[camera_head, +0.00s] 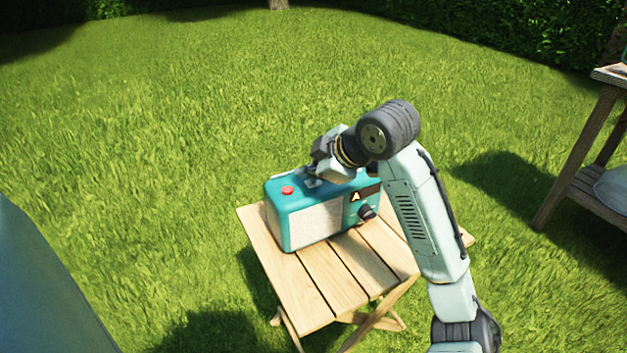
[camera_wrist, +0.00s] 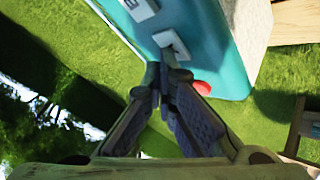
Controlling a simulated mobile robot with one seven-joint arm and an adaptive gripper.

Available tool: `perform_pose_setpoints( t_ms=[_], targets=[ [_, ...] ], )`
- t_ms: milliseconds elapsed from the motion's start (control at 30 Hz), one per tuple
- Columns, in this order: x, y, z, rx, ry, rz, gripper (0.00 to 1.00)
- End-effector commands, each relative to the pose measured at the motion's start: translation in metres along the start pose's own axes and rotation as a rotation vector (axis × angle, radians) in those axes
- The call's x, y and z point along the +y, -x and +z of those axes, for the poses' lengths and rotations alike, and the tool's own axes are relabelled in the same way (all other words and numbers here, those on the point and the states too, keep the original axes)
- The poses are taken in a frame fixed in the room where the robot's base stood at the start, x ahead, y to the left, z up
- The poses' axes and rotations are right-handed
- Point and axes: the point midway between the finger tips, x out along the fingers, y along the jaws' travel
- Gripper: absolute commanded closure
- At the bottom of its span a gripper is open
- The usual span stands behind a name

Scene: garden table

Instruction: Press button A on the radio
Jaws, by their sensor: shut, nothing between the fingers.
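The teal radio (camera_head: 293,222) stands on the wooden table, with a pale speaker grille, a dark knob and a small dark panel marked with a yellow A-like sign on its front. A red button (camera_head: 287,190) sits on its top at the left. My gripper (camera_head: 313,180) is over the radio's top, right of the red button. In the wrist view my gripper (camera_wrist: 168,73) is shut and empty, its tips right by a white button (camera_wrist: 171,42). Whether they touch it I cannot tell. Another white button (camera_wrist: 138,9) lies beyond it. Neither letter reads clearly.
The slatted folding table (camera_head: 318,288) has bare slats in front of the radio. A second wooden table (camera_head: 570,190) with a lower shelf stands at the right. Grass surrounds both. A blue-grey surface (camera_head: 40,290) fills the lower left corner.

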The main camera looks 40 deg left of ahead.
Motion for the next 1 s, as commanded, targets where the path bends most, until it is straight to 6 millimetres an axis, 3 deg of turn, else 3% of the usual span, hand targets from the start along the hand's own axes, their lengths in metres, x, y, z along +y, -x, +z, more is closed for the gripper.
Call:
perform_pose_setpoints(
  t_ms=[700,1000],
  targets=[
    [0.009,0.012,-0.009,0.0,0.0,0.0,1.0],
    [0.023,0.032,-0.023,0.0,0.0,0.0,1.0]
  ],
)
